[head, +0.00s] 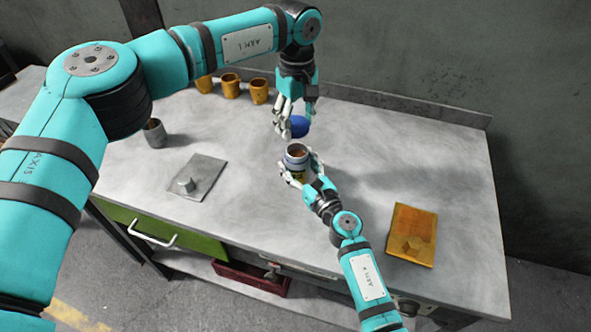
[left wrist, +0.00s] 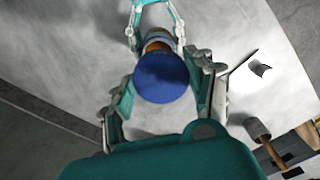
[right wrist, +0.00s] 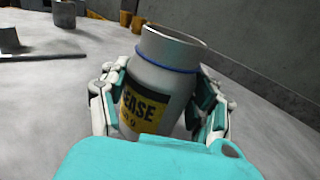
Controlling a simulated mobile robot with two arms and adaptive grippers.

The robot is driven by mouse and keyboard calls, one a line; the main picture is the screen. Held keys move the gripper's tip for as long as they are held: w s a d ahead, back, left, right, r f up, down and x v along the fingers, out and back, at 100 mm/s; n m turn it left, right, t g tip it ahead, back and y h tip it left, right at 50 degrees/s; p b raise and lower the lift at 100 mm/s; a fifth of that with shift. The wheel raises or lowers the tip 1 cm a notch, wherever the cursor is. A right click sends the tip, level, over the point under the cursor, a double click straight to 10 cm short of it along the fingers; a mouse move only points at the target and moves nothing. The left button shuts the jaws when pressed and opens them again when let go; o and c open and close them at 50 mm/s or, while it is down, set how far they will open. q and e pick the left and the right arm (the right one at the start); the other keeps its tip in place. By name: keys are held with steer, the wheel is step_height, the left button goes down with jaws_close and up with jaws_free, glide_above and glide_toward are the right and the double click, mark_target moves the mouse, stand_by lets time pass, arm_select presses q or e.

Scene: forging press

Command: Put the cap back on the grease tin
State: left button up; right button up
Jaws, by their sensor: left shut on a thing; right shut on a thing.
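The grease tin (head: 297,158) is a pale can with a yellow and black label, a blue ring near its top and an open mouth. My right gripper (head: 302,170) is shut around its body; the tin looks slightly tilted in the right wrist view (right wrist: 160,85). The blue cap (head: 299,126) is in my left gripper (head: 291,118), which is shut on it. In the left wrist view the round cap (left wrist: 162,78) lies between the fingers and partly covers the tin behind it. In the head view the cap is above and apart from the tin's mouth.
Several orange cups (head: 230,86) stand along the back of the workbench (head: 400,140). A grey cup (head: 154,133) and a grey plate with a block (head: 198,177) are at left. An orange plate with a block (head: 411,235) is at right. The bench around the tin is clear.

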steer(key=c, duration=0.7)
arm_select(q)
glide_above(298, 147)
steer(key=s, duration=0.3)
steer(key=shift+w+f, duration=0.15)
steer(key=shift+f, duration=2.3)
arm_select(e)
steer(key=shift+o, duration=0.2)
arm_select(q)
steer(key=shift+f, duration=0.9)
steer(key=shift+f, duration=0.6)
arm_select(e)
jaws_close()
